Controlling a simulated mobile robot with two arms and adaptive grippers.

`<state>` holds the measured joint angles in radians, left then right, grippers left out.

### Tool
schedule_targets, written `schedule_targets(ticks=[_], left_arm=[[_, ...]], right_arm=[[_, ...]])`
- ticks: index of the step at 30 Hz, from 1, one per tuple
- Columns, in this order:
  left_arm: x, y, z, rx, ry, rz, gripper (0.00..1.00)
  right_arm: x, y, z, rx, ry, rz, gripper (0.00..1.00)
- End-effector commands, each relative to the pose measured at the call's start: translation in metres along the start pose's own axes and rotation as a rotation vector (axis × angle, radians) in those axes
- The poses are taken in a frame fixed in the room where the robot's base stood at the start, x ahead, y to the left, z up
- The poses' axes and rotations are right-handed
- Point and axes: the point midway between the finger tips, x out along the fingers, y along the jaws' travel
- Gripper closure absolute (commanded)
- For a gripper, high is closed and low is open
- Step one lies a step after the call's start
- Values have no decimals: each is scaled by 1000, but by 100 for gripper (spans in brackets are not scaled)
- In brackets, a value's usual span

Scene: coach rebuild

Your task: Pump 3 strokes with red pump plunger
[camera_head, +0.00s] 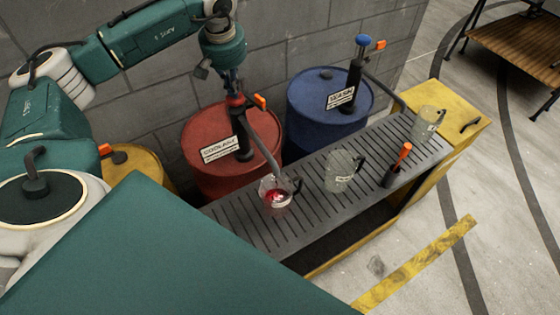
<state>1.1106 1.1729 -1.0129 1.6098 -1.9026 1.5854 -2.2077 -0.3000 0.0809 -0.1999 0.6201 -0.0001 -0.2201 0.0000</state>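The red drum (205,166), labelled COOLANT, stands against the wall with a dark pump on top. Its red pump plunger (236,101) is at the top of the pump, with an orange lever (260,102) beside it. My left gripper (234,92) comes down from above onto the plunger; its narrow fingers look shut on the plunger's top, partly hidden by their small size. The pump's grey spout (264,146) slopes down to a clear jug (275,193) on the grating, with some red liquid in it. My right gripper is out of view.
A blue drum (308,113), labelled WASH, has a pump with a blue knob (362,40). A slotted grating (312,180) holds another clear jug (339,170) and an orange-handled tool (402,155).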

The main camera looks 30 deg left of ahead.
Motion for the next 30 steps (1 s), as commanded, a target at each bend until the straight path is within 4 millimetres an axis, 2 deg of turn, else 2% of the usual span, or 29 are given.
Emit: schedule_targets(ticks=[1,6,14,30], left_arm=[[6,0,4,3,-10,-4,100],[9,0,5,3,-10,-5,100],[8,0,4,3,-10,-5,100],[-22,0,-2,3,-8,-3,100]], right_arm=[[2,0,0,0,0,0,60],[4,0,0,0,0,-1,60],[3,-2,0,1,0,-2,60],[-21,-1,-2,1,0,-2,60]])
